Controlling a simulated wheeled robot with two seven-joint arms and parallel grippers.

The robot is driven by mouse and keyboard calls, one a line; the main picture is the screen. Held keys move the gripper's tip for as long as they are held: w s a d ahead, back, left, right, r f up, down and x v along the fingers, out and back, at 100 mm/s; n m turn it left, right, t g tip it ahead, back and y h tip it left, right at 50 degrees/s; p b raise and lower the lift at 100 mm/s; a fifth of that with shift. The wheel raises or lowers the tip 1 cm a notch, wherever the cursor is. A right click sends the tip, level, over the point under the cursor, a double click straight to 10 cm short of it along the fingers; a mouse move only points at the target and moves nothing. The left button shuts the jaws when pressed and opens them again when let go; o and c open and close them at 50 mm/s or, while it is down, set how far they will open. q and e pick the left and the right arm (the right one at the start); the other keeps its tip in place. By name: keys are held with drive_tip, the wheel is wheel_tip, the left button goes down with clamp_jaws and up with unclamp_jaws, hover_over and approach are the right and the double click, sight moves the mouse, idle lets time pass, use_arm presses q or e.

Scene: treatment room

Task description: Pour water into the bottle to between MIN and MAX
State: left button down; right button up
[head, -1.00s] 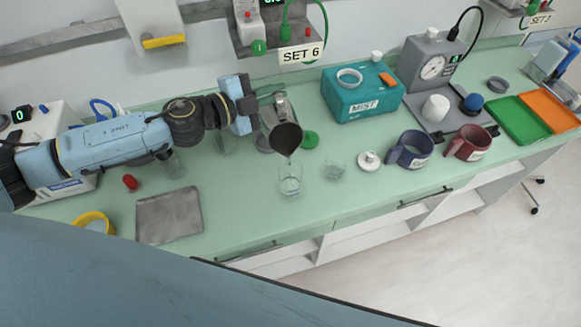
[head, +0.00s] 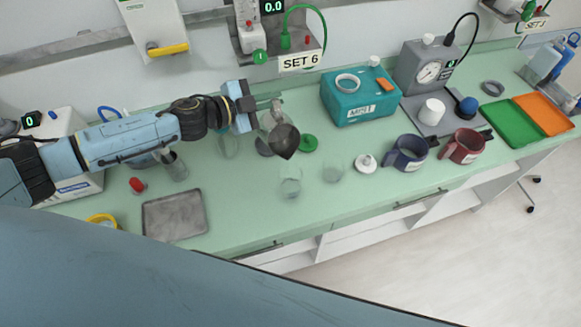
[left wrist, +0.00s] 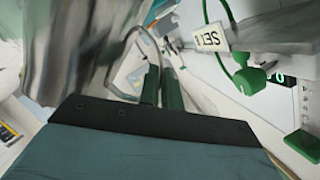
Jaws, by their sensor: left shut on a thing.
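My left gripper (head: 262,104) is shut on the handle of a grey metal jug (head: 272,120). In the left wrist view the fingers (left wrist: 162,88) close on the thin curved handle, and the blurred jug (left wrist: 70,50) fills the left side. The jug is tilted, its dark mouth facing the front and its spout pointing down. It hangs above a small clear vessel (head: 290,184), which seems to be the bottle. No stream is clearly visible. The water level and any MIN and MAX marks are too small to read. My right gripper is not in view.
Another clear vessel (head: 333,169) and a white lid (head: 365,163) stand to the right, then blue (head: 408,153) and red (head: 464,146) mugs. A teal MIST box (head: 358,98) is behind. A grey tray (head: 174,214) lies front left.

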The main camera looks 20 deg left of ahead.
use_arm(q)
drive_tip(key=shift+w+a+r+n+p, duration=0.3)
drive_tip(key=shift+r+p, duration=0.2)
drive_tip(key=shift+p, duration=0.7)
drive_tip(key=shift+w+p, duration=0.15)
drive_tip(key=shift+p, duration=0.2)
idle(0.8)
